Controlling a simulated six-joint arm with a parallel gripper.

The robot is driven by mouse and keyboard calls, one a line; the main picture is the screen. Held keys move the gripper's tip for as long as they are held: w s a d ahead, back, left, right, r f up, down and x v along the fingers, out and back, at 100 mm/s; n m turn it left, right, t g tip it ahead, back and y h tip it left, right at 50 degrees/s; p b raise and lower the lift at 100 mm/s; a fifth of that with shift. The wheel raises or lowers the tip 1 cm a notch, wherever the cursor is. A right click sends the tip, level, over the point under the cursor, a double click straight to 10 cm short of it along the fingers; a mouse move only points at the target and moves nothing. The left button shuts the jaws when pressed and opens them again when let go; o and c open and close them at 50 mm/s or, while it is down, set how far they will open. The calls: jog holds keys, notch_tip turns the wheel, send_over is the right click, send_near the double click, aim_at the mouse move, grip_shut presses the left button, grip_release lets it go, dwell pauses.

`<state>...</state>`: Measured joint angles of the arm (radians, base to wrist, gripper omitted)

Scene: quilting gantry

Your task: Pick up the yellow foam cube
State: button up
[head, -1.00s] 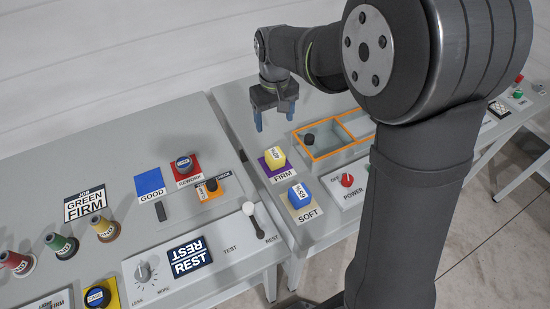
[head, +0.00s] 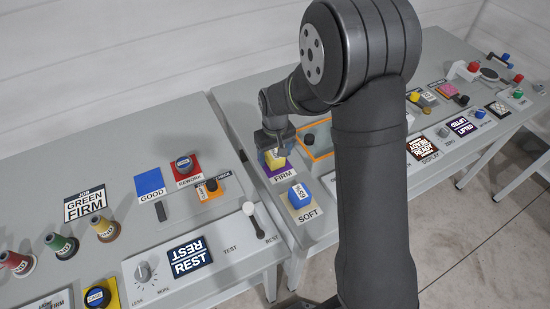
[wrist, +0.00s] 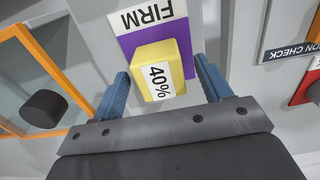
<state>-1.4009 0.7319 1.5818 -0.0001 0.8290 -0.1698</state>
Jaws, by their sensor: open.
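The yellow foam cube (wrist: 157,70) carries a white "40%" label and sits on the purple and white FIRM card (wrist: 150,22). In the head view the cube (head: 275,159) is partly covered by my gripper (head: 273,146). In the wrist view my gripper (wrist: 162,88) is open, with one blue finger on each side of the cube. A gap shows between the cube and the right finger; the left finger is close to the cube's left side. Whether either finger touches it I cannot tell.
A blue cube (head: 299,195) sits on the SOFT card (head: 309,216), in front of the FIRM card. An orange-rimmed bin (head: 318,155) with a dark knob (wrist: 44,108) stands beside the yellow cube. The ON CHECK label (wrist: 292,48) lies on the other side in the wrist view.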

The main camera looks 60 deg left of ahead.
jog(key=shift+f, duration=0.4)
jog(key=c, duration=1)
jog(key=shift+r, duration=0.1)
jog(key=shift+c, duration=0.2)
